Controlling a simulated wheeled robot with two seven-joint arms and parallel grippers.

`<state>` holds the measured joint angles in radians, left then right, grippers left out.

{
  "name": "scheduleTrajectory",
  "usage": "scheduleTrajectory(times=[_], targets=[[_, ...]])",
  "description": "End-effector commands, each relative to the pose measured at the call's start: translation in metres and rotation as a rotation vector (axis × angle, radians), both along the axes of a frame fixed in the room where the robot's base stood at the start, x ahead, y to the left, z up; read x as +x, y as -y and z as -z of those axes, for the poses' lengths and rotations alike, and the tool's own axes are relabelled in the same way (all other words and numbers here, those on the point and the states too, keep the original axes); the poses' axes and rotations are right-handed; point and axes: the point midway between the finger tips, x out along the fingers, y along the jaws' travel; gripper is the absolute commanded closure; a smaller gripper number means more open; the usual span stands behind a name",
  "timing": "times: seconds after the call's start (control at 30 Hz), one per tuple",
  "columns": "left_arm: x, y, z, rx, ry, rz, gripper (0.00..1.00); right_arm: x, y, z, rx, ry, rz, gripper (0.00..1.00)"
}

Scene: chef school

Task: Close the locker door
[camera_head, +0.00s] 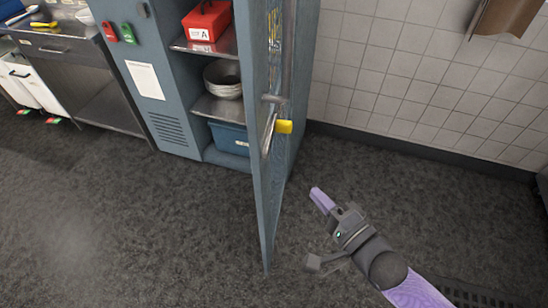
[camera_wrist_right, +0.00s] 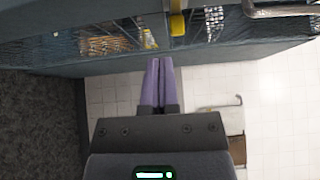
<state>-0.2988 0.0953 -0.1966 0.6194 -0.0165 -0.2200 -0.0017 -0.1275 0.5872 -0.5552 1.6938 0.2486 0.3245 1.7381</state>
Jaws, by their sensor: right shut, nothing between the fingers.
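The blue-grey locker (camera_head: 172,110) stands at the back, and its door (camera_head: 261,185) stands open, swung out toward me. The door's outer side has a metal handle (camera_head: 268,135) and a yellow tag or lock (camera_head: 284,127). My right gripper (camera_head: 318,195) is shut and empty, low to the right of the door, with a gap between them in the head view. In the right wrist view its purple fingers (camera_wrist_right: 157,70) are together and point at the door (camera_wrist_right: 100,62), which spans the top of the picture. Whether they touch it I cannot tell. My left gripper is out of view.
Inside the locker are a red box (camera_head: 207,22), stacked bowls (camera_head: 224,78) and a blue bin (camera_head: 230,137). A steel counter (camera_head: 75,45) stands at the left. A tiled wall (camera_head: 400,75) closes the back right. The dark floor (camera_head: 130,230) before the locker is clear.

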Motion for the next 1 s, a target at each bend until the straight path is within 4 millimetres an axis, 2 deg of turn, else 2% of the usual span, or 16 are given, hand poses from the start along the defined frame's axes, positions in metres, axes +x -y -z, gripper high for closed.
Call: scheduleTrajectory(times=[0.4, 0.5, 0.67, 1.0], targets=[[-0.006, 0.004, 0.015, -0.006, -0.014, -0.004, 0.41, 0.074, -0.051, 0.001, -0.003, 0.003, 0.003, 1.00], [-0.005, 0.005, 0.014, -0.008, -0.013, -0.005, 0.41, 0.076, -0.069, 0.000, -0.001, 0.000, 0.002, 1.00], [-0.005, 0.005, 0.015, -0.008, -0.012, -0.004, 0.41, 0.079, -0.085, 0.000, -0.003, -0.001, 0.004, 1.00], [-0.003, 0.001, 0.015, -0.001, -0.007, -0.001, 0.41, 0.079, -0.089, 0.000, -0.006, 0.000, 0.004, 1.00]])
